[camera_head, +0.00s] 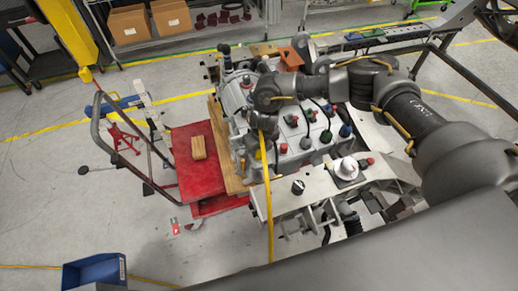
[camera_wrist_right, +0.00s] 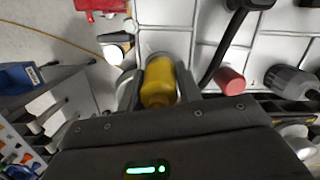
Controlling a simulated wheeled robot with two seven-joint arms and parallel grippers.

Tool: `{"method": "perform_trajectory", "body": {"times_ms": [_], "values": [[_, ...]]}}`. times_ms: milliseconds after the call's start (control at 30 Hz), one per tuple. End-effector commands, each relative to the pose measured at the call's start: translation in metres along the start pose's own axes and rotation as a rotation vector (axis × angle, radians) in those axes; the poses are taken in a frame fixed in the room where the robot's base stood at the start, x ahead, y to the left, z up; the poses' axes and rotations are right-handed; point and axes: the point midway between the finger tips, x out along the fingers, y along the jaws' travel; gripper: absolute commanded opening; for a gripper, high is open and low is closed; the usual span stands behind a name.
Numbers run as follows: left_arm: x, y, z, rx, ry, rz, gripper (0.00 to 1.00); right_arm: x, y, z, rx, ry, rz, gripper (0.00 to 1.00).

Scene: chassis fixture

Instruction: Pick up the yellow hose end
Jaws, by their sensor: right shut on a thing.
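The yellow hose (camera_head: 266,190) hangs as a long strip from my right gripper (camera_head: 262,128) at the left front side of the chassis unit (camera_head: 290,128). In the right wrist view the yellow hose end (camera_wrist_right: 158,88) sits between the two fingers of my right gripper (camera_wrist_right: 160,78), which are shut on it. The exact finger contact is partly hidden by the wrist body. My left gripper is not in view.
White panels with red, green and dark caps (camera_head: 326,137) lie right of the gripper. A red cart (camera_head: 190,180) with a wooden block (camera_head: 198,147) stands left. A blue bin (camera_head: 95,270) is at the lower left. Open floor lies between.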

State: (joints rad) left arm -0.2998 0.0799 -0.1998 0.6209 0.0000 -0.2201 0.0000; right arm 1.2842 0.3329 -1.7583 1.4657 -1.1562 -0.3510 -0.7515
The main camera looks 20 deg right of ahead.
Motion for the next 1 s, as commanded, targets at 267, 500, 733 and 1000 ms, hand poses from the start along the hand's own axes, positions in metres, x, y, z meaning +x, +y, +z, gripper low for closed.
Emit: {"method": "perform_trajectory", "body": {"times_ms": [267,500,733,1000], "values": [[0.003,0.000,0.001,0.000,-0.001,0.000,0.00,-0.002,0.000,0.001,0.000,-0.001,0.000,0.03],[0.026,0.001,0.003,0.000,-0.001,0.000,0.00,-0.022,0.000,0.005,-0.002,-0.006,0.002,0.03],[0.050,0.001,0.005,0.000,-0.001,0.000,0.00,-0.067,0.037,0.019,-0.008,-0.008,0.002,0.03],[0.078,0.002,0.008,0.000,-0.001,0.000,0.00,-0.103,0.096,0.037,-0.005,-0.005,-0.002,0.03]]}}
